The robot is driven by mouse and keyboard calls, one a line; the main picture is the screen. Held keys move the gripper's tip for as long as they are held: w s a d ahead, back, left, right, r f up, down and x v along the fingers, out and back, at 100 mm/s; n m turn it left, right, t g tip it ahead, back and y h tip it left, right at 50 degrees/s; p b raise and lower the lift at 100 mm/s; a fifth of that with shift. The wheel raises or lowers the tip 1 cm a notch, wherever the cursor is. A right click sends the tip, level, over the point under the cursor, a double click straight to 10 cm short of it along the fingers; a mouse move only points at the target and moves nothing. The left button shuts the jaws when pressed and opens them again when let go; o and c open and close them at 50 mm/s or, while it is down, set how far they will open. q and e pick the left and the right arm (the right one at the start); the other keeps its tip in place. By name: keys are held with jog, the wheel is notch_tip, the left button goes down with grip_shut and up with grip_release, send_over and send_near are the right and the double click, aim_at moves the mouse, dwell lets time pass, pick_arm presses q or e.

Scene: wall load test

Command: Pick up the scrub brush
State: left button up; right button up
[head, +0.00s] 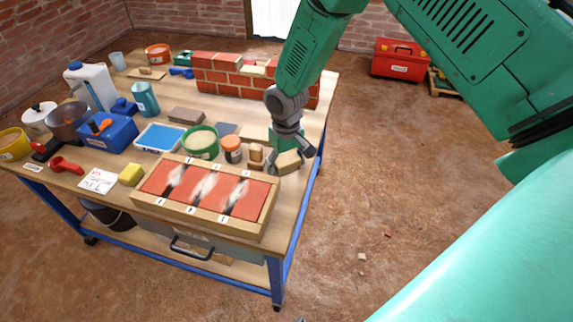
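My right gripper (290,154) comes down from the top at the right end of the workbench. Small brown wooden pieces (256,157) stand just left of the gripper. My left gripper is not in view.
The workbench (333,87) is crowded. A wooden tray with red panels (167,178) lies in front, a low brick wall (223,78) behind. Right of the bench is open floor.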

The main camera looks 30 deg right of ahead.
aim_at(287, 159)
jog(key=shift+a, duration=0.1)
jog(key=c, duration=0.7)
jog(key=shift+o, duration=0.2)
jog(key=shift+d, duration=0.2)
jog(key=shift+r, duration=0.25)
notch_tip(287, 159, up, 9)
jog(key=p, duration=0.2)
jog(key=shift+a+f+p, duration=0.1)
jog(key=shift+p, duration=0.25)
jog(key=shift+r, duration=0.3)
